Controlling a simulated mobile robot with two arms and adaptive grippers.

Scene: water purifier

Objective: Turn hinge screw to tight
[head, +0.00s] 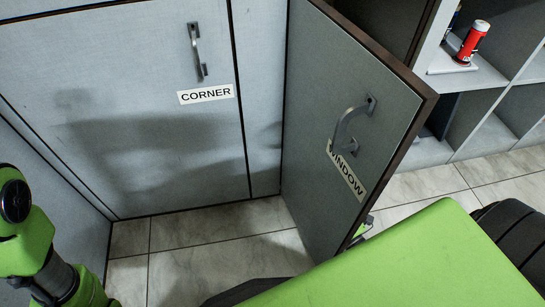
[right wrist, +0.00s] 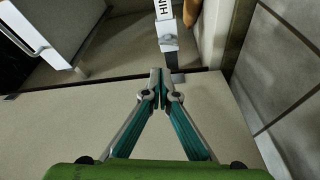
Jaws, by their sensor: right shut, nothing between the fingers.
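In the right wrist view, my right gripper (right wrist: 160,80) is shut and empty, its fingertips together at the edge of a pale panel. Just beyond the tips is a white label (right wrist: 164,8) with only the letters "HIN" readable. Below it is a small pale fitting with a grey part (right wrist: 168,40); I cannot tell whether this is the hinge screw. A small grey metal piece (right wrist: 178,77) lies right beside the fingertips; whether they touch it is unclear. In the head view neither gripper shows.
In the head view, the "WINDOW" cabinet door (head: 355,110) stands open, with a grey handle (head: 345,130). The "CORNER" door (head: 140,110) is closed. Open shelves (head: 480,80) at the right hold a red can (head: 471,42). Tiled floor (head: 200,245) shows below.

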